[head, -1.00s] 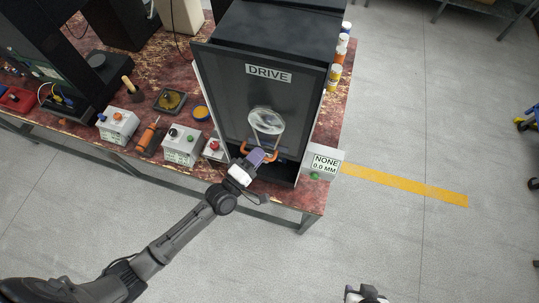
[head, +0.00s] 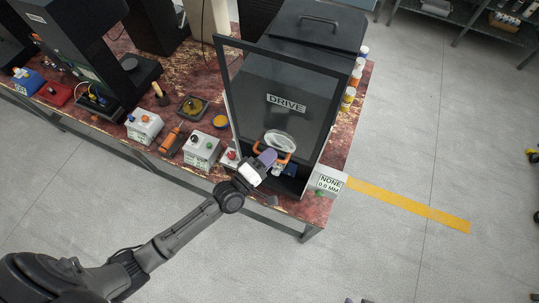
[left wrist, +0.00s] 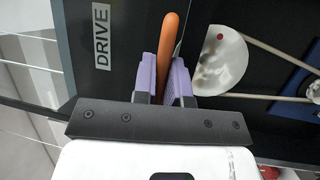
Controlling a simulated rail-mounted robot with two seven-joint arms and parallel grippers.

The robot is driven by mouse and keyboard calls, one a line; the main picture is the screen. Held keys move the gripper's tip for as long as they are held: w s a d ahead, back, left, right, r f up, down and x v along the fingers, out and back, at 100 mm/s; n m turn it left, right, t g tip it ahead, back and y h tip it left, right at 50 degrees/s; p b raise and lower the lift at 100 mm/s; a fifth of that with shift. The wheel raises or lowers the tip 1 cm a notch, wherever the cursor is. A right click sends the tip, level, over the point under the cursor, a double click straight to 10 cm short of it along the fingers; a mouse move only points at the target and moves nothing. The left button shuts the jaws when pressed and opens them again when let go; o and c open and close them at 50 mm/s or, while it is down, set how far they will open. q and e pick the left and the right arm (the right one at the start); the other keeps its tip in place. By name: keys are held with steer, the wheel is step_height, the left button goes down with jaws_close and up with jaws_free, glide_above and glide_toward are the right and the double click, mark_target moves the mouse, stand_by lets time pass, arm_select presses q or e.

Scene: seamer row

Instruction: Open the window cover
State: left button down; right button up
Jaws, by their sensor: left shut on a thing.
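The window cover (head: 246,85) is a dark-framed clear panel on the front of the black machine marked DRIVE (head: 287,103). Its upper frame stands above the front top edge of the housing, and the bench shows through its upper left corner. My left gripper (head: 265,159) is at the cover's lower part, its purple fingers shut on the orange handle (head: 288,147). The left wrist view shows the handle (left wrist: 168,50) between the two purple pads (left wrist: 165,85). A pale disc (left wrist: 222,60) with a red dot and a belt shows beside it. My right gripper is not in view.
Grey button boxes (head: 202,150) and an orange-handled tool (head: 171,140) lie left of the machine on the red bench (head: 190,75). A box reading NONE 0.0 MM (head: 330,184) is at the right. Bottles (head: 349,97) stand behind it. The floor in front is clear.

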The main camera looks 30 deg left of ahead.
arm_select(q)
steer(key=shift+r, duration=0.1)
steer(key=c, duration=1.2)
jaws_free()
steer(key=shift+s, duration=0.1)
steer(key=b+v, duration=0.3)
steer(key=v, duration=1)
steer(key=shift+s+a+b, duration=0.1)
steer(key=shift+s+b, duration=0.2)
steer(key=shift+b, duration=0.1)
